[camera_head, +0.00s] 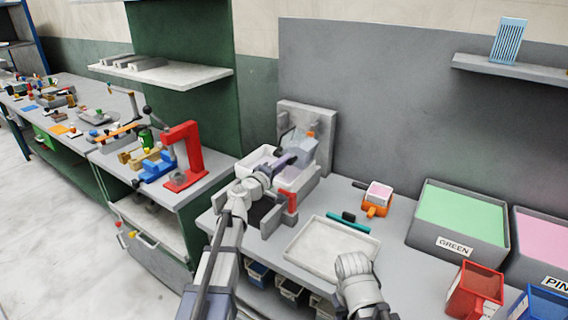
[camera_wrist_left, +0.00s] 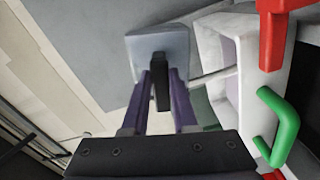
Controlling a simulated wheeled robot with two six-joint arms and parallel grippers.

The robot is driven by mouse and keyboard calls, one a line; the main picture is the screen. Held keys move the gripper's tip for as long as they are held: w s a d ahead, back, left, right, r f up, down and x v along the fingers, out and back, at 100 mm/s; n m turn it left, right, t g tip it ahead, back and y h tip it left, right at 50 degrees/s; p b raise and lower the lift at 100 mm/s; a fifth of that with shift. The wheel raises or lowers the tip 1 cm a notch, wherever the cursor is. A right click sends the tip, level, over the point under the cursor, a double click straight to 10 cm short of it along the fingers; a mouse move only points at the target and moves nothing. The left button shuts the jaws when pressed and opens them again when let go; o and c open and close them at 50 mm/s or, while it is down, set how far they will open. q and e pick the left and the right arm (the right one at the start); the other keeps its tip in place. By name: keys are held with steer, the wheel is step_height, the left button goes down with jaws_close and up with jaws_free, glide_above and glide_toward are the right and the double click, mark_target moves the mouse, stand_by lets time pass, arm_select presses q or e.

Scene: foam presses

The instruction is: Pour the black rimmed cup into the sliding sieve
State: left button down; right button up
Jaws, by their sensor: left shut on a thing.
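My left gripper (camera_head: 292,157) is raised over the grey-white station at the back of the bench. In the left wrist view its purple fingers (camera_wrist_left: 162,95) are shut on the black handle of a pale grey cup (camera_wrist_left: 148,42). In the head view the cup (camera_head: 287,139) is small, dark-edged and looks tilted; its contents are hidden. A white walled box (camera_head: 308,181), which may be the sliding sieve, is below the gripper and partly covered by my arm. In the left wrist view a white frame (camera_wrist_left: 240,65) with a green handle (camera_wrist_left: 282,125) is beside the cup.
An orange cup (camera_head: 376,206) and a GREEN bin (camera_head: 456,245) are to the right.

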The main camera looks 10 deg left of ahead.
mark_target(278, 155)
arm_select(q)
steer(key=shift+w+a+r+n+p, duration=0.25)
steer(key=shift+a+n, duration=0.25)
steer(key=shift+n, duration=0.8)
steer(key=shift+w+a+r+n+p, duration=0.2)
steer(key=shift+a+n, duration=0.3)
steer(key=shift+n, duration=0.8)
steer(key=shift+w+a+r+n+p, duration=0.15)
steer(key=shift+a+n+p, duration=0.25)
steer(key=shift+n, duration=0.9)
steer(key=shift+a, duration=0.1)
